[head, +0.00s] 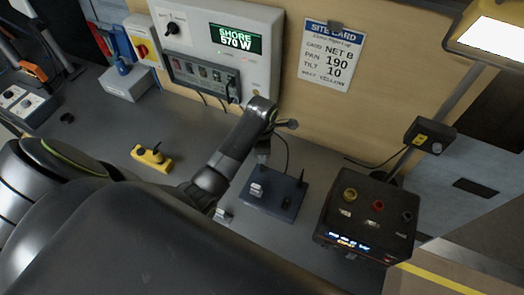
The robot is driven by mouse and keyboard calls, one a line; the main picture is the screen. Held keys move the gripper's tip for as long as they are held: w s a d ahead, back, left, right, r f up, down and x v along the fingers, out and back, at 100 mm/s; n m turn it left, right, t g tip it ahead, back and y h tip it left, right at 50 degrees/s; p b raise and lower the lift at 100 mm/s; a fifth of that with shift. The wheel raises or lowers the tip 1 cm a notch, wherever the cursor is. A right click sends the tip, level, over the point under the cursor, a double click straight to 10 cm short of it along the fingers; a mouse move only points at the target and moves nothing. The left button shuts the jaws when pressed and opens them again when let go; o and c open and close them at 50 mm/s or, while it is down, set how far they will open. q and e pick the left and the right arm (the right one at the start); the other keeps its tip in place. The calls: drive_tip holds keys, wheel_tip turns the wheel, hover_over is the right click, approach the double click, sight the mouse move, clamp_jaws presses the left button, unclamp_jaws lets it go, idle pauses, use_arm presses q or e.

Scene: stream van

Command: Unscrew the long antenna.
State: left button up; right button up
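A dark blue box (262,205) lies on the grey bench near the middle of the head view. A thin dark antenna (302,182) stands at its right side, and a shorter dark stub (287,202) sits near its front. I cannot tell for sure which is the long antenna. My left gripper (263,157) points down just above the back left part of the box, apart from the thin antenna. Its fingers are small and dark, so their opening is unclear. My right gripper is not in view.
A black box with coloured knobs (370,215) stands close on the right. A yellow device (152,158) lies on the left. The power panel (215,45) and site card (330,55) are behind. My dark arm links cover the front of the bench.

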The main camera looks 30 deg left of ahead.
use_arm(q)
drive_tip(key=shift+m, duration=2)
drive_tip(key=shift+m, duration=2)
drive_tip(key=m, duration=0.4)
